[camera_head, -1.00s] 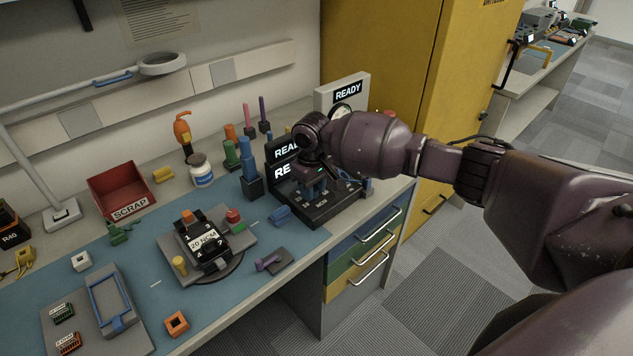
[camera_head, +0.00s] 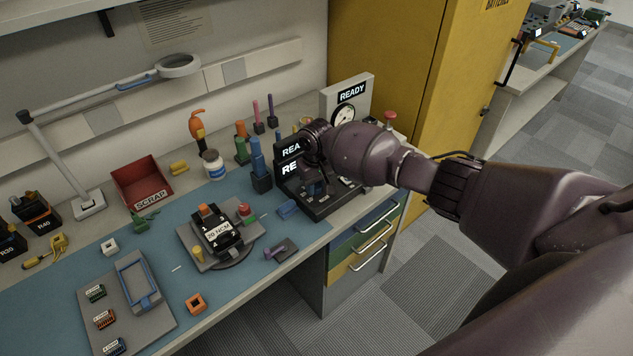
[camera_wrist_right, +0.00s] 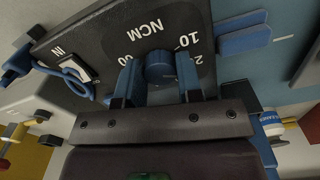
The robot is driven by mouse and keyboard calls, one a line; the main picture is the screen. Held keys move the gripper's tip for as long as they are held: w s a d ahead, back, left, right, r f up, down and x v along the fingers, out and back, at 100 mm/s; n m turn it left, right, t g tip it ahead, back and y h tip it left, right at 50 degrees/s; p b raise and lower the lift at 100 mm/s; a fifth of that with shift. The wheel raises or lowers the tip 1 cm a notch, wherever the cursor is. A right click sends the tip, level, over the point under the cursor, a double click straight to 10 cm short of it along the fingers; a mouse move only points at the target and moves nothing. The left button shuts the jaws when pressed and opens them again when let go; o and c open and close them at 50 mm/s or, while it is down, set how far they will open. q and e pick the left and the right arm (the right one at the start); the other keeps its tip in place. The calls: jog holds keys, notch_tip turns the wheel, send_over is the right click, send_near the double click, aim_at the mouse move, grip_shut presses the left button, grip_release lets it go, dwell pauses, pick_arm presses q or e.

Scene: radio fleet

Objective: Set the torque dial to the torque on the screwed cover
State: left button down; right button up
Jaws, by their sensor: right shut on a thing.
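The radio (camera_head: 222,243) lies on a turntable fixture on the mat; the label on its cover (camera_head: 217,232) reads 20 NCM. The torque dial (camera_wrist_right: 160,66) is a round blue knob on a dark panel (camera_wrist_right: 110,35) marked NCM, with 10 and a partly hidden number starting with 2 at its right. My right gripper (camera_wrist_right: 157,85) is shut on the dial, one blue finger on each side. The dial's pointer cannot be made out. In the head view my right gripper (camera_head: 316,186) covers the dial on the black station (camera_head: 322,208). My left gripper is not in view.
A READY gauge box (camera_head: 347,98) stands behind the station, near the yellow cabinet (camera_head: 400,60). A red scrap bin (camera_head: 142,182) and a grey tray (camera_head: 120,318) with small connectors are further left.

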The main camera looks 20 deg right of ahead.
aim_at(316, 186)
dwell(0.3)
jog(key=o, duration=0.9)
notch_tip(316, 186, up, 11)
jog(key=shift+f, duration=0.1)
dwell(0.4)
